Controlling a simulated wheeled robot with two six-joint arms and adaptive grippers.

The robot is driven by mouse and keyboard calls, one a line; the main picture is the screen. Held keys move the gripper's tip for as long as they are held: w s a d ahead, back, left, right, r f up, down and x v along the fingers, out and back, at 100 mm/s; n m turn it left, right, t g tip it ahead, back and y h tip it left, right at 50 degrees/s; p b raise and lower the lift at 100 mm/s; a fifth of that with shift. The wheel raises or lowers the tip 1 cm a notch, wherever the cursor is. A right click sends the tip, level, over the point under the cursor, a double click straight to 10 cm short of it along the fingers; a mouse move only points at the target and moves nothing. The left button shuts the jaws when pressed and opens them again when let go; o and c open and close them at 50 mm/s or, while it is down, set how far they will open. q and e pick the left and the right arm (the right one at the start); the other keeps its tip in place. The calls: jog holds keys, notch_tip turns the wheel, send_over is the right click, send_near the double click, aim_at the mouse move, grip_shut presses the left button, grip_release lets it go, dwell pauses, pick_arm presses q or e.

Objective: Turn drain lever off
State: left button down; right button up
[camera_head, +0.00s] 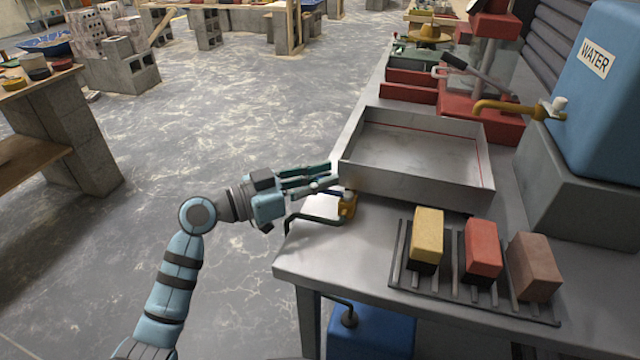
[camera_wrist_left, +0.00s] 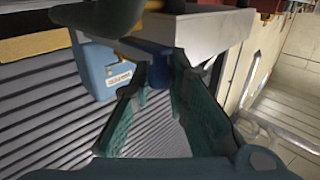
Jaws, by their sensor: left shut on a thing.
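The drain valve (camera_head: 347,207) is a small brass-yellow body at the near left corner of the metal tray (camera_head: 415,191). Its blue lever (camera_wrist_left: 156,79) shows between my left fingertips in the left wrist view. My left gripper (camera_head: 333,174) reaches in from the left beside the tray corner, just above the valve, and is shut on the lever. The fingers partly hide the lever in the head view, so its exact angle is hard to tell. My right gripper is not in view.
A rack (camera_head: 455,292) with yellow, red and brown blocks stands right of the valve. A blue water tank (camera_head: 607,100) with a brass tap (camera_head: 505,108) is at the right. A blue bin (camera_head: 370,332) sits below the bench.

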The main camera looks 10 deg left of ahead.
pick_arm(q)
jog(key=c, duration=1.6)
grip_release()
jog(key=shift+o, duration=0.2)
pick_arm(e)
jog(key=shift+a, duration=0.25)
pick_arm(q)
jog(key=shift+a, duration=0.1)
jog(key=v, duration=1.1)
jog(key=shift+s+a, duration=0.3)
